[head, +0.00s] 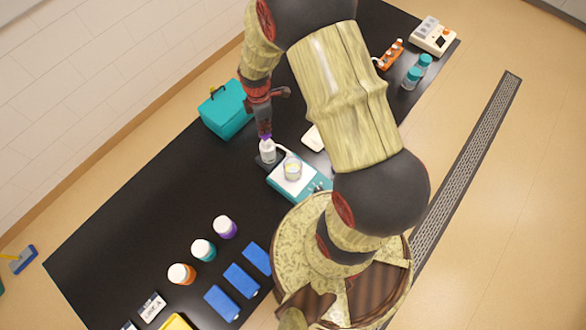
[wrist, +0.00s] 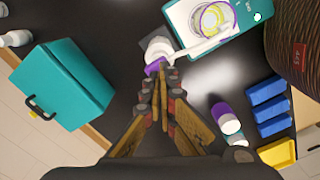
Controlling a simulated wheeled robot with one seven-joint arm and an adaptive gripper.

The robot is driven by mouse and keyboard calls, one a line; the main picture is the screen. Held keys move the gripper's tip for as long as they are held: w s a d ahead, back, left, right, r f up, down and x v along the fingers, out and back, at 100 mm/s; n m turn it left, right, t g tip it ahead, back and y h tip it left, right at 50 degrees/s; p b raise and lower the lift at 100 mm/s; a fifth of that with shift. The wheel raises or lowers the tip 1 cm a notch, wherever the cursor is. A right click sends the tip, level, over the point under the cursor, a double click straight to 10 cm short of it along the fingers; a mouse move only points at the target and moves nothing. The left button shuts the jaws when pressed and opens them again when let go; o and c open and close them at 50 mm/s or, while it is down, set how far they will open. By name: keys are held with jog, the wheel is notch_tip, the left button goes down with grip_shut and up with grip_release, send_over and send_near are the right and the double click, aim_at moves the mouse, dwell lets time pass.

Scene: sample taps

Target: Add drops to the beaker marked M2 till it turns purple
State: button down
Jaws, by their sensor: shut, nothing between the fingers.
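A clear beaker (head: 292,169) stands on a teal device with a white plate (head: 276,183). In the wrist view the beaker (wrist: 214,18) holds yellow liquid with purple in it. No M2 mark is readable. Beside it stands a white tap body (head: 267,153) with a purple piece (wrist: 154,66) on the near side. Its white spout (wrist: 200,49) reaches toward the beaker's rim. My gripper (head: 265,132) is shut and empty, its tips (wrist: 164,74) right at the purple piece. I cannot tell whether they touch it.
A teal box with a handle (head: 226,110) stands behind my gripper. Orange (head: 181,274), teal (head: 203,250) and purple (head: 225,227) bottles stand toward the front, near several blue trays (head: 241,280). A white flat item (head: 313,138) lies behind the beaker. Black bench between is bare.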

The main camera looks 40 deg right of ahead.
jog(key=shift+f+b, duration=0.85)
jog(key=shift+f, duration=0.4)
jog(key=shift+r, duration=0.1)
jog(key=shift+r+p, duration=0.9)
jog(key=shift+r, duration=0.6)
notch_tip(320, 180, up, 6)
jog(key=p, duration=0.3)
jog(key=shift+s, duration=0.1)
